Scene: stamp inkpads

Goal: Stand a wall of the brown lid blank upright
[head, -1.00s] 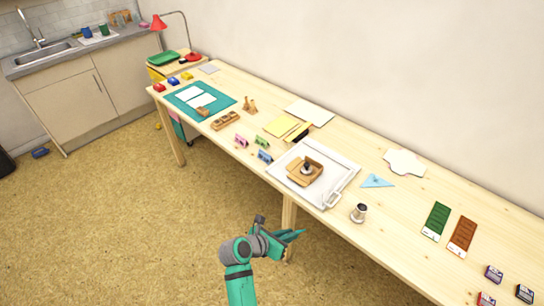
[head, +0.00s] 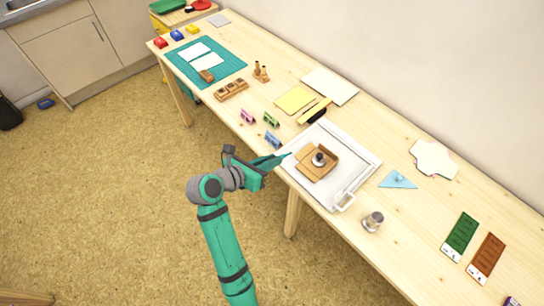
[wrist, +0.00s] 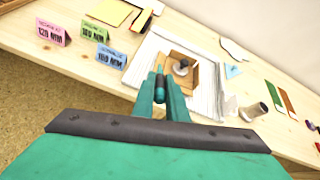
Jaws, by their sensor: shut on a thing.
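The brown lid blank (head: 312,173) lies on a white tray-like board (head: 350,187) on the table. A round dark-topped weight (head: 319,159) stands on the blank's middle. Some brown walls are raised around it, but I cannot tell exactly which stand fully upright. The blank (wrist: 178,58), weight (wrist: 182,67) and board (wrist: 205,104) also show in the wrist view. My gripper (head: 282,160) is at the board's left edge, short of the blank.
Pink, green and blue folded cards (head: 272,139) stand left of the board. A metal cup (head: 373,221) and a blue triangle (head: 398,180) are to its right. A yellow sheet (head: 294,99) lies behind. Bare table lies around the cup.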

